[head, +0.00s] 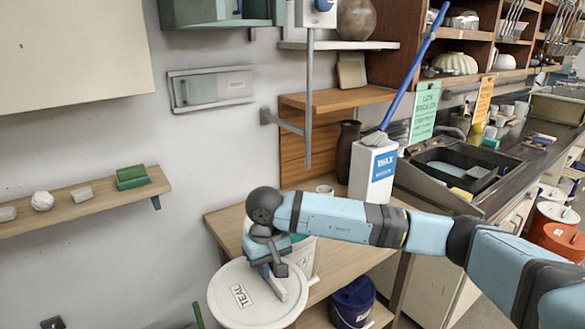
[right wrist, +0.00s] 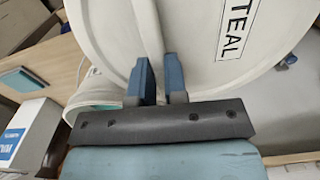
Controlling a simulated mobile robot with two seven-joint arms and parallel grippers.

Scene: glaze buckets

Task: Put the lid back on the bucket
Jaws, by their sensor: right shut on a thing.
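The lid (head: 222,309) is a round white disc with a black-framed "TEAL" label and a raised bar handle across it. My right gripper (head: 276,268) is shut on this handle and holds the lid in front of the bucket; in the right wrist view the two blue fingers (right wrist: 161,85) stand either side of the handle, and the lid (right wrist: 195,45) fills the upper middle. The white bucket (head: 312,262) stands on the wooden table behind the lid, with teal showing inside it. My gripper and the lid hide much of it. My left gripper is not in view.
The wooden table (head: 352,258) also bears a white box (head: 373,170), a dark vase (head: 347,150) and a small cup (head: 325,190). A dark blue bucket (head: 353,302) stands on the lower shelf. A wall shelf (head: 95,203) is at the left, a sink counter at the right.

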